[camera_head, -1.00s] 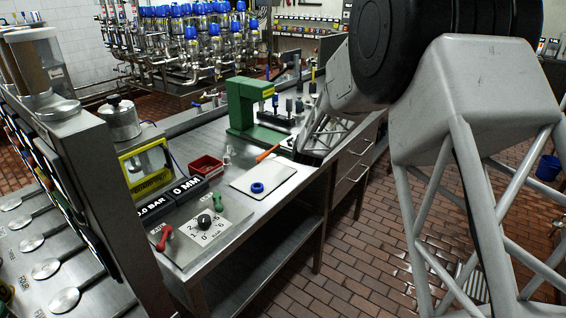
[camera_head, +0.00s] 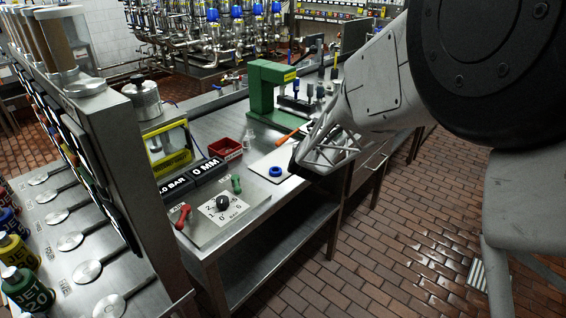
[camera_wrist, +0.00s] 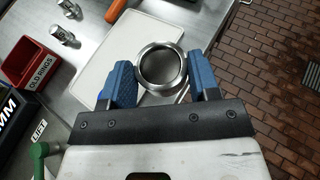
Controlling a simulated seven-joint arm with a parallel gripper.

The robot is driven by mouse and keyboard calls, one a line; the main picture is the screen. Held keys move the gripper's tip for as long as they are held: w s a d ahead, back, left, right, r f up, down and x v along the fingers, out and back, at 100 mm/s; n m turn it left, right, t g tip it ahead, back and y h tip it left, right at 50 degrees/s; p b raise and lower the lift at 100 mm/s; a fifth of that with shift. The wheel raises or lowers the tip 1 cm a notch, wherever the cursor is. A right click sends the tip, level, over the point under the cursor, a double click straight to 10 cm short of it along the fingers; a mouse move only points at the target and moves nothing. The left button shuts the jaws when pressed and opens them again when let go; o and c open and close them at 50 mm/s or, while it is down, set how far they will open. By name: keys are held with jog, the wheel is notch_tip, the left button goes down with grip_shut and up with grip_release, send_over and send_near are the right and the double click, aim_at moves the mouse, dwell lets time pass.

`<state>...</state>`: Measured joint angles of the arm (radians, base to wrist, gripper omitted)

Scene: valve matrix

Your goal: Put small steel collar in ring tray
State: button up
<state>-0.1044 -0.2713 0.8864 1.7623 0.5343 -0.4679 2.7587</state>
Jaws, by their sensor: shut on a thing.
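My gripper (camera_wrist: 161,80) is shut on the small steel collar (camera_wrist: 181,68), a shiny ring held between two blue finger pads in the wrist view. The collar is over the edge of a pale mat or board. In the head view my gripper (camera_head: 298,162) is at the mat's right edge, and the collar cannot be made out. A red tray (camera_head: 225,150) stands on the bench left of the mat. In the wrist view this tray (camera_wrist: 28,78) is at the left, labelled OLD RINGS.
An orange-handled tool (camera_head: 290,136) and a green press (camera_head: 262,88) are behind. Small metal cylinders (camera_wrist: 30,48) stand beside the red tray. Display boxes (camera_head: 190,180) and a dial panel (camera_head: 222,206) are at front left.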

jog(key=s+a+f, duration=0.2)
jog(key=s+a, duration=0.1)
jog(key=s, duration=0.7)
jog(key=shift+a, duration=0.4)
jog(key=shift+w, duration=0.2)
send_over(289, 167)
jog(key=shift+s+f, duration=0.1)
jog(key=shift+f, duration=0.55)
dwell(0.4)
jog(key=shift+f, duration=1.75)
jog(key=shift+f, duration=0.2)
